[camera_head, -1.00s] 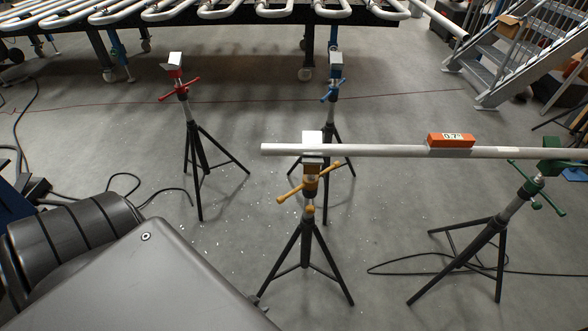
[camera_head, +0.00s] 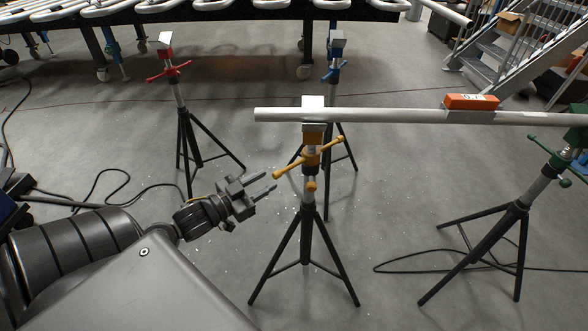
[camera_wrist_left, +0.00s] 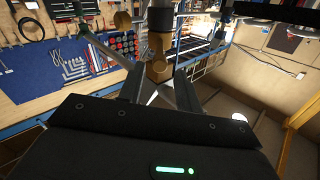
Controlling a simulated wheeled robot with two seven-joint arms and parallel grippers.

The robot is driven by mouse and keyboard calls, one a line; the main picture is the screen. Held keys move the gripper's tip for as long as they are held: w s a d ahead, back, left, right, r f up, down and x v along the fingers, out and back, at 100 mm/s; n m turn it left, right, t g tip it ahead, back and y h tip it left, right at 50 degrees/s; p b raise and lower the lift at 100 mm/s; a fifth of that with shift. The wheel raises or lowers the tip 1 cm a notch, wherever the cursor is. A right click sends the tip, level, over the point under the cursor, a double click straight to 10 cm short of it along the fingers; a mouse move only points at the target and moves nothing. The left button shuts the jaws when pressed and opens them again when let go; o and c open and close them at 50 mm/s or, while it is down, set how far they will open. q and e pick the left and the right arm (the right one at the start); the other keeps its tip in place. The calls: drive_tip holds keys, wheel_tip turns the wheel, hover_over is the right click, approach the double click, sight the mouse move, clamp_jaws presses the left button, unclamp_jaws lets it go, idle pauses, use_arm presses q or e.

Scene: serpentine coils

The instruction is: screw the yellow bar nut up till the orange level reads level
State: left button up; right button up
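The yellow bar nut (camera_head: 312,158) sits on a black tripod stand under the near end of the pale pipe (camera_head: 360,115). The orange level (camera_head: 471,102) rests on top of the pipe; its reading is too small to tell for sure. My left gripper (camera_head: 272,183) is to the left of the nut, slightly lower, open and empty, with its two fingers apart and pointing right. In the left wrist view the yellow nut (camera_wrist_left: 159,69) shows ahead, between the open fingers, and nothing is gripped. My right gripper is not in view.
A green-topped stand (camera_head: 560,145) carries the pipe's right part. Red (camera_head: 169,68) and blue (camera_head: 333,68) stands are behind, with bare heads. Cables lie on the floor. Metal stairs (camera_head: 530,45) and a coil rack are at the back.

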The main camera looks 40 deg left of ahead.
use_arm(q)
approach(304, 160)
drive_tip(key=x, duration=0.5)
drive_tip(key=shift+w+a+f, duration=0.15)
drive_tip(key=shift+w+f, duration=0.1)
clamp_jaws()
